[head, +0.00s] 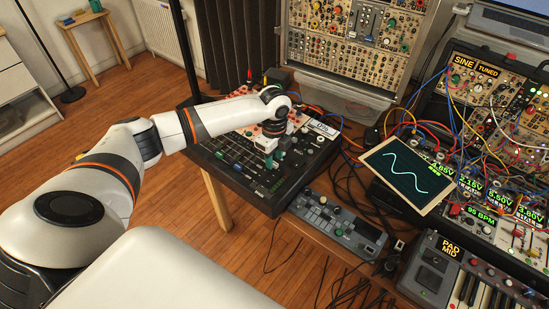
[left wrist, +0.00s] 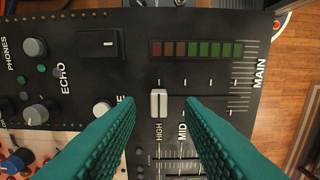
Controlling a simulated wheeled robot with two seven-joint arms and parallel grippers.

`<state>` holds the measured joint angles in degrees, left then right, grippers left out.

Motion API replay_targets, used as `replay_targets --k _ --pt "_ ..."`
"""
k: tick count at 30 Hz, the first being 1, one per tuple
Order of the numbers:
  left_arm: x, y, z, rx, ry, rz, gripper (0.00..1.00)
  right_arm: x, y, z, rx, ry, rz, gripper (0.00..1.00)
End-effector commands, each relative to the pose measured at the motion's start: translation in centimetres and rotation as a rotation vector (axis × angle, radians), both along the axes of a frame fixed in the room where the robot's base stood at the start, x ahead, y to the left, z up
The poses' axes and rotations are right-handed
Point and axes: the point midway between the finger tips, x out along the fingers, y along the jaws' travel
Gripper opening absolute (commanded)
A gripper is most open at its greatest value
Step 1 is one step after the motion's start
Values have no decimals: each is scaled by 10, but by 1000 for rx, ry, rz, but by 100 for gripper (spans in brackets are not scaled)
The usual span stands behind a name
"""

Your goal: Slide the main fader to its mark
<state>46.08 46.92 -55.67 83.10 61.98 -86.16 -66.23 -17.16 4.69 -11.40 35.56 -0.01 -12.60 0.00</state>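The black mixer (head: 240,175) lies on the table in the head view. My left gripper (head: 270,160) is over it, pointing down, its teal fingers partly hidden by the wrist. In the left wrist view the fingers of my left gripper (left wrist: 160,102) are open on either side of a pale grey fader cap (left wrist: 158,103), with gaps showing on both sides. A dark line runs right from the cap. The MAIN label (left wrist: 259,73) and its tick scale (left wrist: 245,70) are at the right; I cannot tell which tick is the mark. My right gripper is in neither view.
A level strip (left wrist: 197,49) and the ECHO knobs (left wrist: 36,115) are near the fingers. A small grey device (head: 335,222), a tilted waveform screen (head: 408,170) and loose cables crowd the right side.

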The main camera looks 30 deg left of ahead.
Motion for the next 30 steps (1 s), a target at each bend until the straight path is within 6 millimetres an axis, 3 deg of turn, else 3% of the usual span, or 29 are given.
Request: replay_targets --k 6,14,21,30 --pt "0 -1 -16 0 -2 -1 35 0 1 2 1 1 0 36" --pt "0 0 -18 0 -2 -1 35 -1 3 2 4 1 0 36" --pt "0 0 -17 0 -2 -1 0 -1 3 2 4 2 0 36" --pt "-3 0 -16 0 -1 0 0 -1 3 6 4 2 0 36"
